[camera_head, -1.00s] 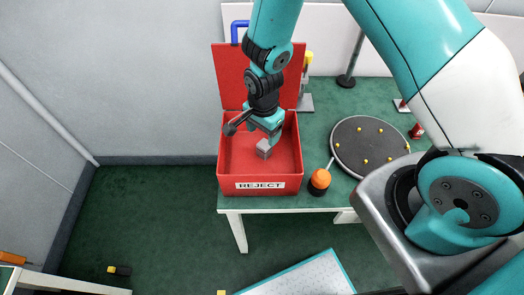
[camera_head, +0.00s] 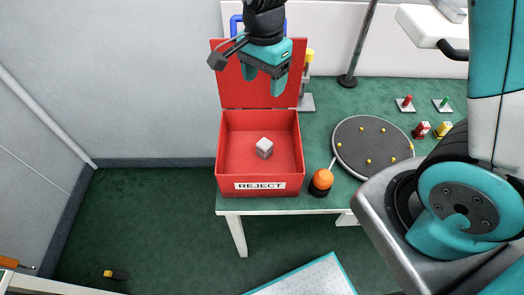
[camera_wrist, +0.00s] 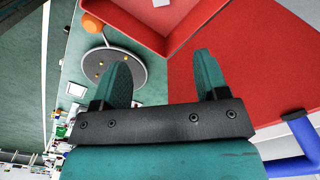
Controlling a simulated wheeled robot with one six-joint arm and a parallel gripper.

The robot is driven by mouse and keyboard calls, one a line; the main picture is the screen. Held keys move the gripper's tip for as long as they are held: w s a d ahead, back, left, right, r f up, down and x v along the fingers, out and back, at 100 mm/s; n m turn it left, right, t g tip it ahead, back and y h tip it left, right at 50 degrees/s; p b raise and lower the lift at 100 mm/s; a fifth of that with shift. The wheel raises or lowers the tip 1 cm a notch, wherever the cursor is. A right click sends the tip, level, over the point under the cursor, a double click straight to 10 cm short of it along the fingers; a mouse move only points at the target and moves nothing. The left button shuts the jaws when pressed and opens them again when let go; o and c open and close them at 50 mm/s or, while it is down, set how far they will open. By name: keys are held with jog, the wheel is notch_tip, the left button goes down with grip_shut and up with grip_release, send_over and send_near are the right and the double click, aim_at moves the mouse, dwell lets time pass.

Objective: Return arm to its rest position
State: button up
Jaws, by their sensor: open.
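My gripper (camera_head: 263,78) is open and empty, raised in front of the open red lid in the head view. Its two teal fingers (camera_wrist: 157,78) stand apart in the wrist view with nothing between them. Below it, a small grey block (camera_head: 264,148) lies on the floor of the red box (camera_head: 283,118) labelled REJECT. The gripper is well clear of the block. The block's pale face also shows at the top of the wrist view (camera_wrist: 160,3).
The box stands on a green-topped table (camera_head: 318,122). Right of it are an orange-topped button (camera_head: 322,179) and a dark round disc (camera_head: 352,140) with several yellow pegs. A dark post (camera_head: 358,48), a blue handle (camera_head: 234,28) and red and green pegs stand behind. The left floor is mostly clear.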

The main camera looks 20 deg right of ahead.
dwell(0.3)
jog(key=s+a+r+n+y, duration=0.2)
jog(key=s+r+n, duration=0.4)
jog(key=s+n, duration=0.3)
jog(key=s+a+r+n+y, duration=0.2)
jog(key=s+r+n, duration=0.4)
jog(key=s+n, duration=0.4)
jog(key=shift+n, duration=0.5)
jog(key=shift+a, duration=0.1)
